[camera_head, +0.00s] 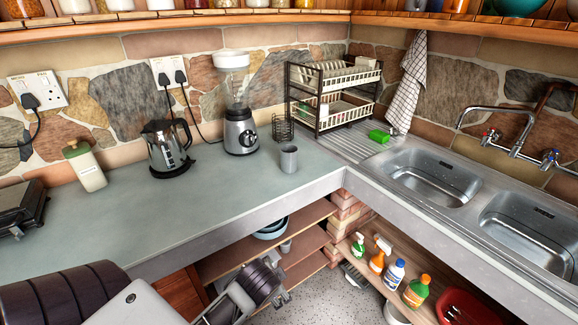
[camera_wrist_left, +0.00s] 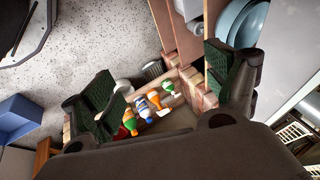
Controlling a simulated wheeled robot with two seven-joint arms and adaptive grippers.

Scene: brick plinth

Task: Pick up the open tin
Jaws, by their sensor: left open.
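The open tin (camera_head: 289,158) is a small grey metal cylinder with an open top. It stands upright on the grey-green worktop (camera_head: 215,205), near the inner corner by the sink, in the head view. I cannot make it out in the left wrist view. My left gripper (camera_head: 262,282) is below and in front of the worktop edge, lower than the tin and well apart from it. In the left wrist view its two dark padded fingers (camera_wrist_left: 167,92) are spread wide with nothing between them. My right gripper is not in view.
A blender (camera_head: 240,132) stands close behind the tin on the left, with a kettle (camera_head: 167,148) further left. A dish rack (camera_head: 333,95) and green sponge (camera_head: 378,136) are to the right. Shelves (camera_head: 265,248) lie under the worktop; its front middle is clear.

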